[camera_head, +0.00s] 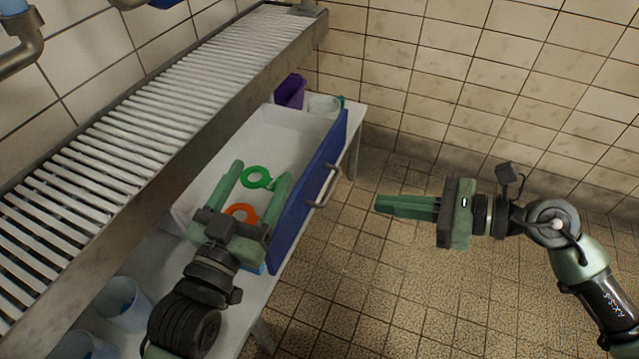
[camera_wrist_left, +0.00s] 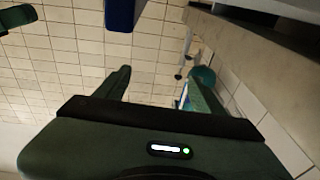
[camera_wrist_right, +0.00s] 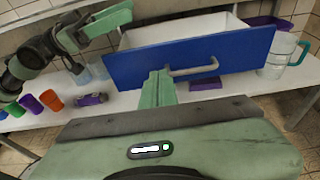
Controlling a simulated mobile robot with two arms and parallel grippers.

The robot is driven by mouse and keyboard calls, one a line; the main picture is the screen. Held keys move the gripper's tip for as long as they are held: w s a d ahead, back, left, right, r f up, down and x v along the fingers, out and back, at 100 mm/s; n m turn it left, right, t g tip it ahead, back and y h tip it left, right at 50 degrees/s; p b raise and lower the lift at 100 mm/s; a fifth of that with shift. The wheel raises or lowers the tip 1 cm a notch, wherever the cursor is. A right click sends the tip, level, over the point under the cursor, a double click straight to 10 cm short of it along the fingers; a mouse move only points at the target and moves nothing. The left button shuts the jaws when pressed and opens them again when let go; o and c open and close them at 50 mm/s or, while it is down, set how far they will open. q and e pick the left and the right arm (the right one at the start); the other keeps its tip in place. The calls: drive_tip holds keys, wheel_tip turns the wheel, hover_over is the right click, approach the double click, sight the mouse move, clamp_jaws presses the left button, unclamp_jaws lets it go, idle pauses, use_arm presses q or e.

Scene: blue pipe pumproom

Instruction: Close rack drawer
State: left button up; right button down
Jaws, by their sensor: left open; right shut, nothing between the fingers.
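The rack drawer is pulled out, with a white box (camera_head: 205,185) and a blue front panel (camera_head: 301,206) that carries a metal handle (camera_head: 323,187). The blue front and the handle (camera_wrist_right: 205,67) also show in the right wrist view. My left gripper (camera_head: 262,172) is open and empty, above the drawer with its fingers over the box. My right gripper (camera_head: 378,204) is shut and empty, out in front of the blue panel. In the head view it is apart from the handle. Its fingers also show in the right wrist view (camera_wrist_right: 158,80), below the panel's middle.
A green ring-ended item (camera_head: 258,178) and an orange one (camera_head: 240,211) lie in the drawer. A slatted rack (camera_head: 130,120) runs above the white table (camera_wrist_right: 220,98). A clear jug (camera_wrist_right: 283,57) and several cups (camera_wrist_right: 50,100) stand on the table. The tiled floor at right is clear.

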sight(304, 187)
drive_tip(key=x, duration=0.4)
drive_tip(key=b+x, duration=0.1)
drive_tip(key=x, duration=0.3)
drive_tip(key=w+x, duration=0.1)
drive_tip(key=x, duration=0.3)
drive_tip(key=shift+w+a+r, duration=0.15)
drive_tip(key=shift+a+r, duration=0.15)
use_arm(q)
wheel_tip(304, 187, up, 6)
drive_tip(key=s+t+h, duration=0.1)
drive_tip(key=t, duration=0.2)
drive_tip(key=shift+s+d+r+t, duration=0.15)
drive_tip(key=shift+d+r+t, duration=0.1)
drive_tip(key=shift+t, duration=0.15)
use_arm(e)
drive_tip(key=shift+w+a, duration=0.2)
drive_tip(key=shift+a, duration=0.25)
